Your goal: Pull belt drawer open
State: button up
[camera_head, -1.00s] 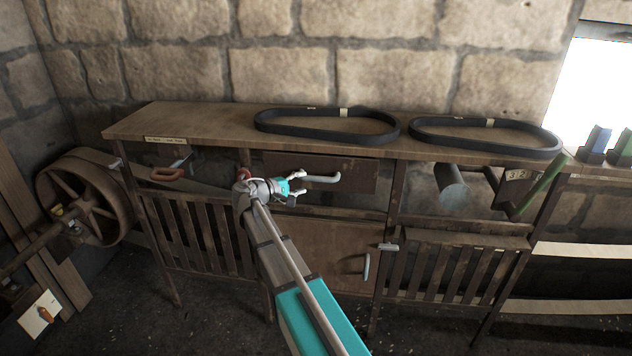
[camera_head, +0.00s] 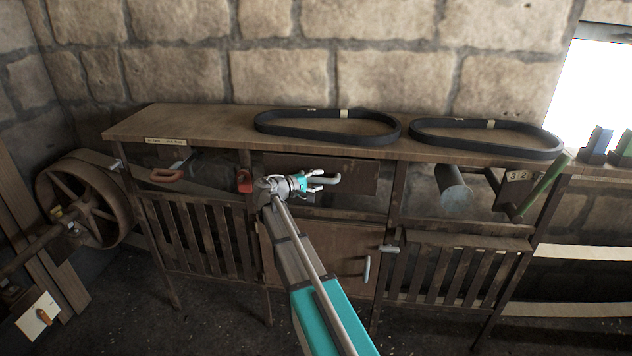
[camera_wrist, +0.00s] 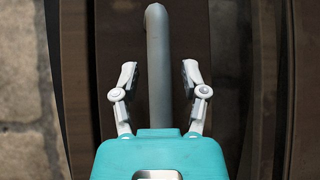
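The belt drawer (camera_head: 355,172) is a dark wooden front just under the bench top, and it looks shut. Its grey bar handle (camera_head: 332,180) sticks out from the front. My gripper (camera_head: 322,182) is at the handle in the head view. In the wrist view the handle (camera_wrist: 158,65) runs between the two fingers of my open gripper (camera_wrist: 160,82). A gap shows on each side, so neither finger appears to touch it. The fingers partly cover the handle in the head view.
Two black belts (camera_head: 328,137) lie on the bench top (camera_head: 220,120). A red part (camera_head: 244,181) is on the post left of my gripper. Below is a cupboard door with a grey handle (camera_head: 367,269). A large wheel (camera_head: 83,203) stands at the left.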

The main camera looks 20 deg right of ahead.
grip_shut()
